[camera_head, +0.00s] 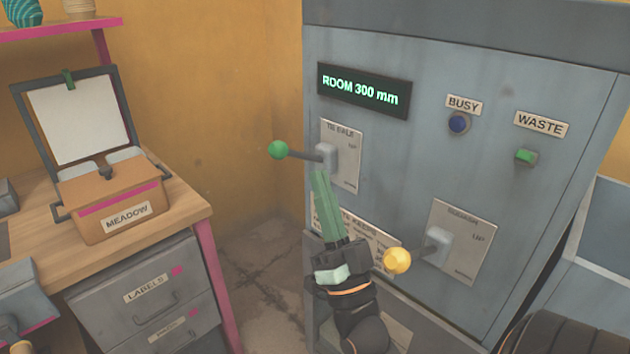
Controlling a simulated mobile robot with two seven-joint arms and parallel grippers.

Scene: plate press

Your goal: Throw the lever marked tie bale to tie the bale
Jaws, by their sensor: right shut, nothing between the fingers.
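The tie bale lever has a green knob (278,150) on a dark rod that points left from its grey hub. Its plate (349,155), marked TIE BALE, is on the upper left of the grey press panel (420,150). My right gripper (320,176) has green fingers that are shut and empty. Its tips are just below the lever's hub, right of and below the knob; I cannot tell if they touch the hub. The fingers and wrist hide part of a label plate below. My left gripper is not in view.
A second lever with a yellow knob (397,261) is lower right, close to my right wrist. A display (364,91) reads ROOM 300 mm. A wooden bench (180,192) with a MEADOW box (112,208) is left.

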